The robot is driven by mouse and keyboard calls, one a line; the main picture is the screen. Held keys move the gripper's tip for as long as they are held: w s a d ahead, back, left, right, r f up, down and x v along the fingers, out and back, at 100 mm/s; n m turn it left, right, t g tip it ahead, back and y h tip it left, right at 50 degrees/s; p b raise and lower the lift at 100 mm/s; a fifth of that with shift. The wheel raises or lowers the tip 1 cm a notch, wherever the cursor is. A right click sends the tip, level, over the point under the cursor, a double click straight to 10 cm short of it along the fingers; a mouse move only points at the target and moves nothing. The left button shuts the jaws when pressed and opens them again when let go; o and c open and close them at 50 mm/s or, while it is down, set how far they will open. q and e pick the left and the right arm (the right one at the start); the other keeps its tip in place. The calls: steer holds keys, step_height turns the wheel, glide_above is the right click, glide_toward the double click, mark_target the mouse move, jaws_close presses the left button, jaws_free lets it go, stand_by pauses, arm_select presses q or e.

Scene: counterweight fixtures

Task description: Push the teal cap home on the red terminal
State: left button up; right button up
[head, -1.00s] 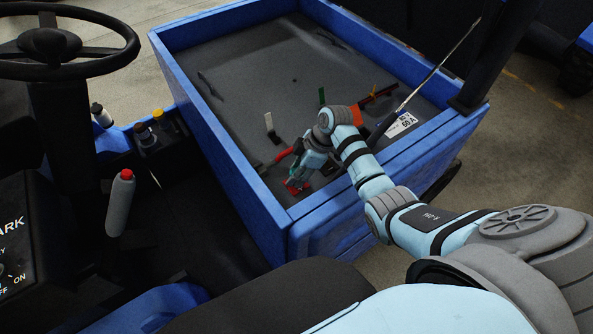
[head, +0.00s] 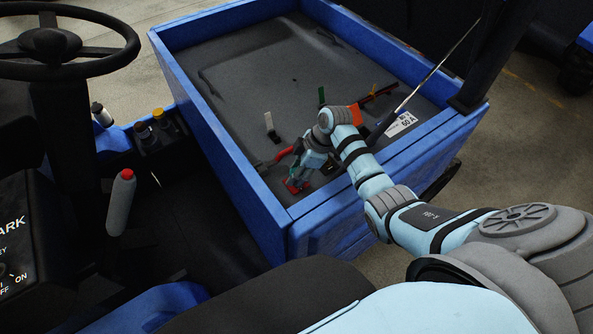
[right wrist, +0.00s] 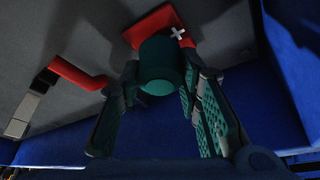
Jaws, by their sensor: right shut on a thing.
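The red terminal (right wrist: 183,36), a red block marked with a white plus sign, lies just beyond the fingertips in the right wrist view. In the head view it is a small red patch (head: 293,187) under my right gripper (head: 297,178), near the bed's front corner. The teal cap (right wrist: 162,64) is round and sits between the two fingers of my right gripper (right wrist: 160,78), which is shut on it. The cap overlaps the terminal's near edge in this view. I cannot tell whether they touch or how far it is seated. My left gripper is not in view.
A red cable with a grey end (right wrist: 80,75) lies left of the terminal. Blue bed walls (head: 345,217) stand close to my right gripper. A white-and-black upright piece (head: 269,124) and a green one (head: 321,96) stand farther back. The bed's back left is mostly clear.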

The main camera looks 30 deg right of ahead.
steer(key=shift+f+b, duration=0.55)
steer(key=shift+f, duration=0.3)
steer(key=o, duration=1.2)
steer(key=shift+r, duration=0.15)
steer(key=v, duration=1.1)
steer(key=shift+s+d+r, duration=0.15)
steer(key=shift+d+r, duration=0.1)
steer(key=shift+r, duration=0.1)
steer(key=shift+f, duration=0.1)
